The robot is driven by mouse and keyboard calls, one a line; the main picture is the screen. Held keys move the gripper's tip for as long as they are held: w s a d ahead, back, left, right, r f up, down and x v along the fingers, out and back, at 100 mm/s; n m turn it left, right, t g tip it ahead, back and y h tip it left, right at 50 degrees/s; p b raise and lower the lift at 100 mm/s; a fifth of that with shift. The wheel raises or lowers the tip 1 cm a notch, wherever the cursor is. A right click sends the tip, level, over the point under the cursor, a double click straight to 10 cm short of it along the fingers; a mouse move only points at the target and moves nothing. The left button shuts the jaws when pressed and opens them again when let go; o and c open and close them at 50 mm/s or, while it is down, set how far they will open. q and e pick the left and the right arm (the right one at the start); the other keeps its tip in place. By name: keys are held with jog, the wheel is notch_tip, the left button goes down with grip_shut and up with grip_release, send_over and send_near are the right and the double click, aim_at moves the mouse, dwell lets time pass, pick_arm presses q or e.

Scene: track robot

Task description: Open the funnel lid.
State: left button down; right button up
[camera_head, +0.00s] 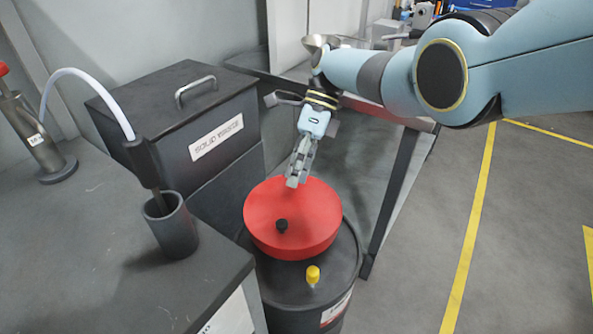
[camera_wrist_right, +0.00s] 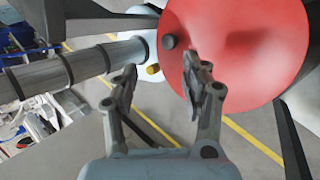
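The funnel lid (camera_head: 280,215) is a red round disc with a small black knob (camera_head: 281,226) near its front edge. It lies closed on top of a dark drum (camera_head: 300,290). My right gripper (camera_head: 294,182) points down at the lid's far edge, close to it; I cannot tell whether it touches. In the right wrist view the fingers (camera_wrist_right: 163,75) are spread apart with nothing between them. The red lid (camera_wrist_right: 240,45) and its knob (camera_wrist_right: 168,42) show beyond the fingertips. My left gripper is in neither view.
A yellow cap (camera_head: 313,274) sits on the drum in front of the lid. A grey table (camera_head: 100,270) at left carries a dark cup (camera_head: 170,228) holding a hose-fed probe. A solid waste bin (camera_head: 185,115) stands behind. The floor to the right is open, with yellow lines.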

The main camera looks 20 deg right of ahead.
jog(key=v, duration=1.2)
jog(key=shift+w+d+f, duration=0.1)
